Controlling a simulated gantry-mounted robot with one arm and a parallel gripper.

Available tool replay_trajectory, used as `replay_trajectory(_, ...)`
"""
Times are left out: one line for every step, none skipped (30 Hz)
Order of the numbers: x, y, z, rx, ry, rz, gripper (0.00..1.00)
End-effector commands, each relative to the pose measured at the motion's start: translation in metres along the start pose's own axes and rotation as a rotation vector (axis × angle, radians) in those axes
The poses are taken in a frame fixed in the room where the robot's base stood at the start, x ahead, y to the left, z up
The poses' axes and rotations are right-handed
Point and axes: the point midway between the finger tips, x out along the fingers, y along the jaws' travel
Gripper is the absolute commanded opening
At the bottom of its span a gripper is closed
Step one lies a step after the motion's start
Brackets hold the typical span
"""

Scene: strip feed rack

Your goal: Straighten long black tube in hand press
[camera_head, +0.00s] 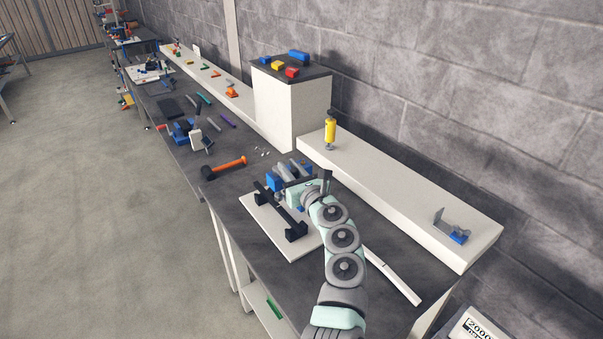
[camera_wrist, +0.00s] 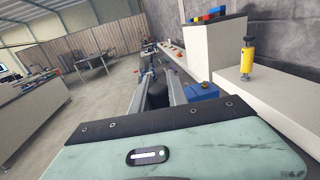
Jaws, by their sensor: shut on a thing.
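A long black bar (camera_head: 280,208), which looks like the long black tube, lies along a white board between two black blocks; the blocks seem to belong to a black fixture. I cannot tell whether this fixture is the hand press. My gripper (camera_head: 284,170) is low over the bench at the back edge of the board. In the wrist view my gripper (camera_wrist: 163,86) points along the bench, its grey fingers shut on a dark thing (camera_wrist: 157,97). My wrist hides most of that thing, so I cannot tell what it is. A blue block (camera_wrist: 203,92) is just right of the fingers.
An orange hammer (camera_head: 225,168) lies left of the board. A yellow upright tool (camera_head: 330,133) stands on the white ledge (camera_head: 400,180) behind. A long white strip (camera_head: 393,276) lies right of my arm. A tall white cabinet (camera_head: 290,108) stands at the back.

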Motion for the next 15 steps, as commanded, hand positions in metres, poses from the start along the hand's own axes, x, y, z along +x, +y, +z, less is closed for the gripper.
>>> replay_trajectory(0.0007, 0.001, -0.0006, 0.0, 0.0, 0.004, 0.0)
replay_trajectory(0.0009, 0.0015, -0.0004, 0.0, 0.0, 0.005, 0.0)
replay_trajectory(0.0011, 0.0018, -0.0003, 0.0, 0.001, 0.006, 0.0)
replay_trajectory(0.0011, 0.0019, -0.0003, 0.0, 0.001, 0.007, 0.0)
replay_trajectory(0.0012, 0.0019, -0.0002, 0.0, 0.001, 0.007, 0.0)
replay_trajectory(0.0011, 0.0019, -0.0002, 0.0, 0.001, 0.006, 0.0)
replay_trajectory(0.0011, 0.0019, -0.0001, 0.0, 0.001, 0.006, 0.0)
replay_trajectory(0.0011, 0.0018, -0.0002, 0.0, 0.001, 0.006, 0.0)
replay_trajectory(0.0011, 0.0018, -0.0002, 0.0, 0.001, 0.006, 0.0)
replay_trajectory(0.0011, 0.0018, -0.0002, 0.0, 0.001, 0.006, 0.0)
replay_trajectory(0.0011, 0.0018, -0.0001, 0.0, 0.001, 0.006, 0.0)
replay_trajectory(0.0011, 0.0018, -0.0002, 0.0, 0.001, 0.006, 0.21)
replay_trajectory(0.0011, 0.0018, -0.0002, 0.0, 0.001, 0.006, 0.24)
replay_trajectory(0.0011, 0.0018, -0.0001, 0.0, 0.001, 0.006, 0.26)
replay_trajectory(0.0011, 0.0017, -0.0001, 0.0, 0.001, 0.005, 0.29)
